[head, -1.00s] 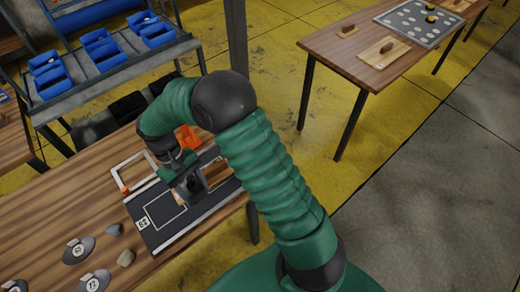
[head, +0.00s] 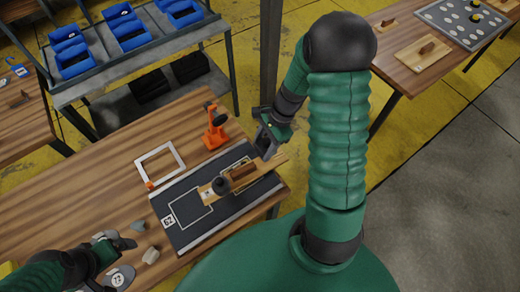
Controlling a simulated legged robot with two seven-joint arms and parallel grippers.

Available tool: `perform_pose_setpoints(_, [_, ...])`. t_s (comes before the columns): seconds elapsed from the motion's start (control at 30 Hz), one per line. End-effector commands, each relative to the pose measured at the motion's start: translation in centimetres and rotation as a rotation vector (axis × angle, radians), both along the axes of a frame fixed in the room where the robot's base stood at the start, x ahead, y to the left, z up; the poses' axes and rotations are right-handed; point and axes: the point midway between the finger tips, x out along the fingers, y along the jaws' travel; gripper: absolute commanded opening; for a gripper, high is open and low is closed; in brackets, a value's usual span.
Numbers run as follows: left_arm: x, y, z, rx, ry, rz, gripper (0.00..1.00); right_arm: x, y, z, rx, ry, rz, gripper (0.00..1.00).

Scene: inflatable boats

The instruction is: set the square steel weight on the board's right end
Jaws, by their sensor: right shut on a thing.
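The wooden board (head: 273,167) lies slanted across a dark mat on the table, with a brown block (head: 243,174) near its middle and a dark round knob-like piece (head: 221,186) toward its left end. My right gripper (head: 265,138) is shut at the board's right end. A dark grey piece at its fingertips looks like the square steel weight (head: 264,148); whether it touches the board I cannot tell.
The dark mat (head: 188,233) has white outlines and a number label. A white square frame (head: 141,168) and an orange stand (head: 214,133) are behind it. Blue bins (head: 130,34) stand on a rack behind.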

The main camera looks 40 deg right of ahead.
Motion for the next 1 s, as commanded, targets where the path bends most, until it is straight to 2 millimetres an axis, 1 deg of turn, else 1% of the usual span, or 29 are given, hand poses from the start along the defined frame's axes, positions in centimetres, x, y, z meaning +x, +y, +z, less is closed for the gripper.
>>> perform_pose_setpoints(0.03, [0.0,0.0,-0.1,0.0,0.0,0.0,1.0,-0.1,0.1,-1.1,0.004,0.003,0.002,0.0])
perform_pose_setpoints(0.1, [0.0,0.0,-0.1,0.0,0.0,0.0,1.0,0.0,0.0,-2.5,0.004,0.003,0.002,0.0])
perform_pose_setpoints(0.27, [0.0,0.0,-0.2,0.0,0.0,0.0,1.0,0.2,0.0,-4.4,0.003,0.002,0.005,0.0])
perform_pose_setpoints(0.4, [0.0,0.0,-0.2,0.0,0.0,0.0,1.0,0.1,0.1,-6.7,0.004,0.002,0.006,0.0])
perform_pose_setpoints(0.5, [0.0,0.0,-0.3,0.0,0.0,0.0,1.0,0.1,0.1,-7.9,0.002,0.001,0.007,0.0])
perform_pose_setpoints(0.8, [0.0,0.0,-0.3,0.0,0.0,0.0,1.0,0.2,0.1,-8.2,0.001,0.0,0.009,0.0])
perform_pose_setpoints(0.83, [0.0,0.0,-0.4,0.0,0.0,0.0,1.0,0.1,0.1,-8.3,0.0,0.001,0.009,0.52])
perform_pose_setpoints(1.0, [0.0,0.0,-0.3,0.0,0.0,0.0,1.0,0.2,0.0,-8.3,0.0,0.001,0.009,0.73])
